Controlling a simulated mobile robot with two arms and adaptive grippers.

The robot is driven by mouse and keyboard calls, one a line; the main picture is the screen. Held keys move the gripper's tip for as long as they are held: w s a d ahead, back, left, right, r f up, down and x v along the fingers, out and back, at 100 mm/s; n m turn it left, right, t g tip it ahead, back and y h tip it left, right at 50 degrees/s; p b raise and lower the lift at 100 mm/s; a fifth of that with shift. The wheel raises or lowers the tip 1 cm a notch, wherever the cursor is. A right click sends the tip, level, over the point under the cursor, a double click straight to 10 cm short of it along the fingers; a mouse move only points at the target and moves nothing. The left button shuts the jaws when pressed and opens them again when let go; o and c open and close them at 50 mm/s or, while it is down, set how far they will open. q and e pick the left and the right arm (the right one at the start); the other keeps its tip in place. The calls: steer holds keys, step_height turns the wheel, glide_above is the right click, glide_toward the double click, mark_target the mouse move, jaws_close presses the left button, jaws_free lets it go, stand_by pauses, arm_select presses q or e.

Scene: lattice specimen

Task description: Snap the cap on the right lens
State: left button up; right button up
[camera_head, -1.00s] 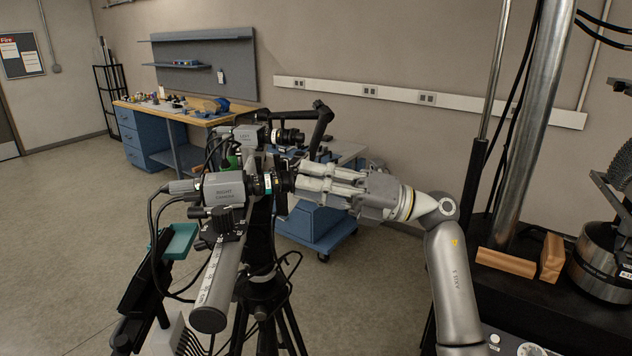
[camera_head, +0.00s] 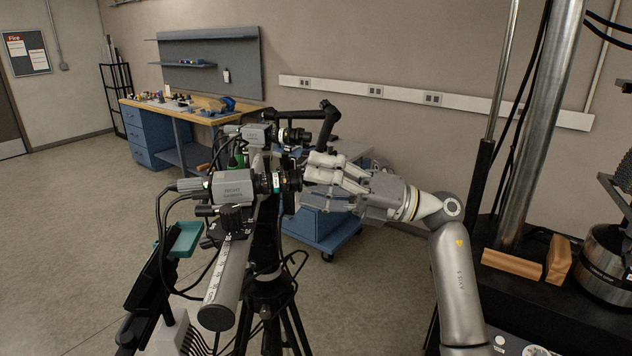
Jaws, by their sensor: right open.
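The right camera (camera_head: 232,188), a grey box labelled RIGHT, sits on a rail on a tripod, left of the middle. Its black right lens (camera_head: 281,182) points to the right. My right gripper (camera_head: 309,178) comes in from the right, its fingers spread apart, with the tips close to the lens front. Whether they touch it is unclear. A dark disc shape at the lens front may be the cap; I cannot tell it from the lens rim. Nothing shows clearly between the fingers. My left gripper is not in view.
The left camera (camera_head: 257,134) with its lens (camera_head: 293,136) stands just behind. Cables hang at the left, near a teal tray (camera_head: 187,239). A blue cart (camera_head: 325,228) stands behind my gripper. Wooden blocks (camera_head: 512,264) lie on the machine base at right. The floor at left is clear.

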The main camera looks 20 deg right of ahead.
stand_by(0.3)
steer(key=b+v, duration=0.2)
steer(key=v, duration=0.3)
stand_by(0.4)
steer(key=v, duration=1.2)
steer(key=shift+w, duration=0.1)
